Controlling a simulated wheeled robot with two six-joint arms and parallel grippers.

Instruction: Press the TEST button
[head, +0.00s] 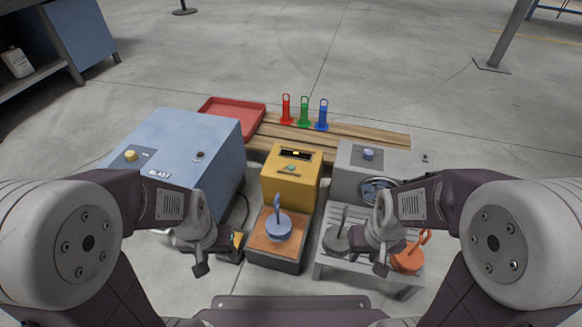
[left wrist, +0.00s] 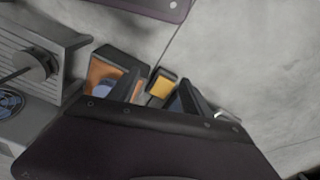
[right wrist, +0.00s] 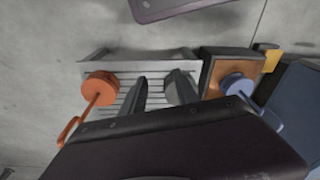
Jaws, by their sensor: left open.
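A blue cabinet (head: 187,150) marked BLAST bears a yellow button (head: 130,155). I cannot read which control is marked TEST. My left gripper (head: 218,258) is open and empty, near and left of the orange-topped stand. Its fingers also show in the left wrist view (left wrist: 166,97). My right gripper (head: 368,255) is open above the slatted rack, apart from the buttons.
A blue handled weight (head: 280,228) sits on the orange-topped stand (head: 262,250). A dark weight (head: 337,240) and an orange one (head: 407,260) sit on the slatted rack (head: 322,262).

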